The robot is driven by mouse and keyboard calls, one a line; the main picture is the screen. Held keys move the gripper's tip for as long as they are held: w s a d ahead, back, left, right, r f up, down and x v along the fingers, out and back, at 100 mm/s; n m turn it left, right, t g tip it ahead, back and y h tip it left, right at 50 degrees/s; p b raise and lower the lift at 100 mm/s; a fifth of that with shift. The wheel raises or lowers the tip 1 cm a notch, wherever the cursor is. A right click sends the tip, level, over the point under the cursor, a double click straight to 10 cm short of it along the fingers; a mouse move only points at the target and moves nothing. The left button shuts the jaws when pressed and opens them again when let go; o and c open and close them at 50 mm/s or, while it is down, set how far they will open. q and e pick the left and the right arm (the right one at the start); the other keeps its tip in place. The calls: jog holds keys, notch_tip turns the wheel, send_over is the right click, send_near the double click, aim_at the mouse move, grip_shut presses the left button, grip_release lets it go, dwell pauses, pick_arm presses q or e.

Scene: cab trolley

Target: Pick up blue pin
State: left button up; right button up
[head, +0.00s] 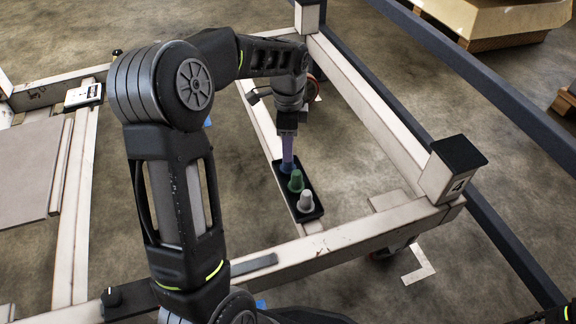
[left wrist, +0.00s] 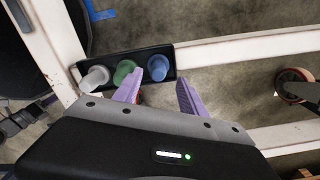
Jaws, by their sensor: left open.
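The blue pin (head: 287,168) stands at the far end of a black holder (head: 313,215) on the trolley frame, partly hidden by my gripper. Beside it stand a green pin (head: 296,182) and a grey pin (head: 306,201). In the left wrist view the blue pin (left wrist: 158,68) shows just beyond the gap between my purple fingertips. The green pin (left wrist: 123,72) is close to the left finger, and the grey pin (left wrist: 95,78) is farther left. My left gripper (head: 288,158) is open and points down over the blue pin; I cannot tell whether it touches.
White trolley beams (head: 360,112) surround the holder, with a black-capped corner post (head: 455,170) to its right. A flat panel (head: 32,165) lies at the left. A caster wheel (left wrist: 295,85) shows in the left wrist view. Floor is open inside the frame.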

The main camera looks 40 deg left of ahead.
aim_at(286, 169)
pick_arm(q)
jog(key=f, duration=0.1)
jog(key=f+b, duration=0.1)
jog(key=f, duration=0.1)
jog(key=shift+s+d+f, duration=0.1)
jog(key=shift+s+f, duration=0.05)
jog(key=shift+s, duration=0.05)
jog(key=shift+f+b, duration=0.4)
jog(key=shift+c, duration=0.2)
grip_shut()
jog(key=shift+r, duration=0.1)
